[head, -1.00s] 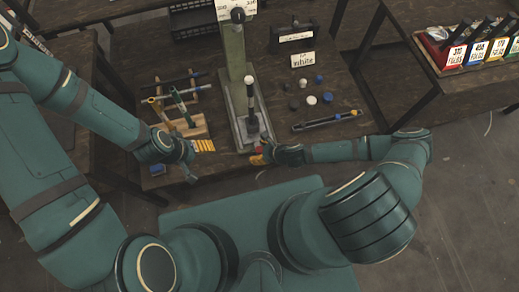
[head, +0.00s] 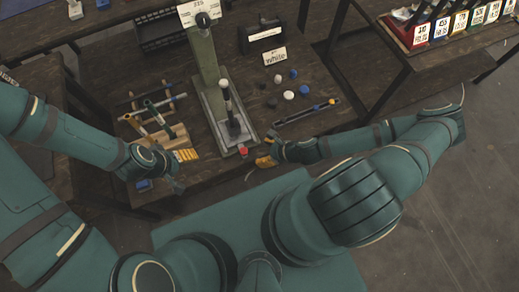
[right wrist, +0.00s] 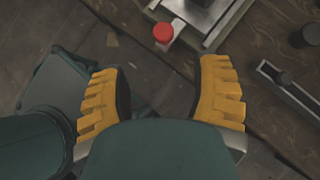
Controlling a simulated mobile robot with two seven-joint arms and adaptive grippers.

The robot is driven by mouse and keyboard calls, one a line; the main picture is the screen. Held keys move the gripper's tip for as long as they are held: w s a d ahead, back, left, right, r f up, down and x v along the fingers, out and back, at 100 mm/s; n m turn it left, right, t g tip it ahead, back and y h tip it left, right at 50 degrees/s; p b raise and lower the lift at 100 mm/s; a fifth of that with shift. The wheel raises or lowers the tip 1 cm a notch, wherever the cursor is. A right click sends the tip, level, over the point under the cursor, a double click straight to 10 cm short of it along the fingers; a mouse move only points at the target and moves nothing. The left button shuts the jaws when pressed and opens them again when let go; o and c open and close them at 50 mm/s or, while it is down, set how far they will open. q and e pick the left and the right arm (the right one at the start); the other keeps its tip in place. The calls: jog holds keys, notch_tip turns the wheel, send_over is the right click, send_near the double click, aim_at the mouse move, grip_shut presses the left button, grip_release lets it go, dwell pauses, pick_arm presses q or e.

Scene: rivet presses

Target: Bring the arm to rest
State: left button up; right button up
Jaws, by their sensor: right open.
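My right arm reaches in from the right of the head view to the front edge of the bench. My right gripper (head: 266,162) is open and empty, its yellow fingers spread wide in the right wrist view (right wrist: 160,88). It is just right of and in front of the red round piece (head: 243,152) at the front of the green press (head: 207,62), apart from it. The red piece also shows in the right wrist view (right wrist: 163,32), beyond the gap between the fingers. My left gripper (head: 176,184) hangs at the bench's front left; its jaw opening is unclear.
A wooden rack with tools (head: 160,125) and yellow pieces (head: 186,155) lie left of the press. Right of it are black, white and blue round pieces, a "white" sign (head: 274,56) and a long dark tray (head: 307,113). Labelled bins (head: 440,28) stand at upper right.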

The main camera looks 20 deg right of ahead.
dwell(0.6)
jog(key=w+a+r+n+g+h, duration=0.1)
jog(key=r+n, duration=0.5)
jog(key=n, duration=0.6)
jog(key=a+r+n+g+h, duration=0.1)
jog(key=a+r+n+g, duration=0.2)
jog(key=n, duration=1)
notch_tip(320, 180, up, 4)
jog(key=shift+w+a+f+g+h, duration=0.15)
jog(key=shift+w+a+g+h, duration=0.2)
jog(key=shift+a, duration=0.75)
